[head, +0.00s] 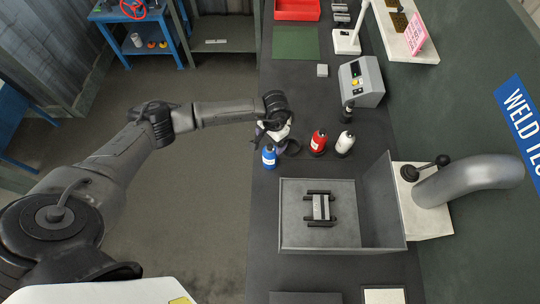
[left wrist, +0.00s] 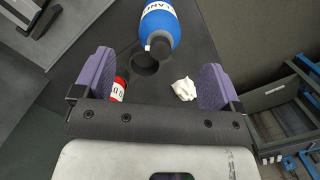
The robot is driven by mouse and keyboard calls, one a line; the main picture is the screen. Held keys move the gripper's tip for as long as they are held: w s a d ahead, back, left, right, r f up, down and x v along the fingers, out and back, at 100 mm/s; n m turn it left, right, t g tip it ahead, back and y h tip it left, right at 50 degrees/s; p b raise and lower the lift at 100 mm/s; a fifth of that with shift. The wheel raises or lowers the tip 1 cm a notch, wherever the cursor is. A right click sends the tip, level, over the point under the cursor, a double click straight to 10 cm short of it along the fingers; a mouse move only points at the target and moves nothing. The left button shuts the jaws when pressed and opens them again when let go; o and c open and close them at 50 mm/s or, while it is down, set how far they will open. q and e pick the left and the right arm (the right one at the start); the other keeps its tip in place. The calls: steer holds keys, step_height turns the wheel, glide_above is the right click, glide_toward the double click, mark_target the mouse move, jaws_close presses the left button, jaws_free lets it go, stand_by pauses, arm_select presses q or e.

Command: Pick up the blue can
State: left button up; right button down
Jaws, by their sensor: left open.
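The blue can (head: 269,157) stands on the dark bench near its left edge, with a pale label. In the left wrist view the blue can (left wrist: 160,24) shows near the top, its dark cap towards me. My left gripper (head: 274,133) is just behind the can in the head view. Its purple fingers (left wrist: 155,72) are spread apart with nothing gripped. The can lies ahead of the gap between the fingertips. The fingers are partly hidden by the wrist in the head view. My right gripper is not in view.
A red can (head: 318,142) and a white can (head: 345,144) stand right of the blue can. A grey open box (head: 290,240) is in front. A crumpled white cloth (left wrist: 184,89) lies between the fingers' view. A grey device (head: 362,82) stands farther back.

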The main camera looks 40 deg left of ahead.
mark_target(270, 146)
arm_select(q)
steer(key=shift+s+f, duration=0.1)
steer(key=shift+f, duration=0.7)
step_height(270, 146, down, 4)
steer(key=shift+s+r+p, duration=0.1)
steer(key=shift+r+p, duration=0.1)
steer(key=shift+p, duration=0.7)
steer(key=shift+s+f, duration=0.1)
steer(key=shift+f, duration=0.7)
steer(key=shift+c, duration=0.4)
steer(key=shift+r, duration=0.1)
steer(key=c, duration=1.4)
steer(key=shift+c, duration=0.2)
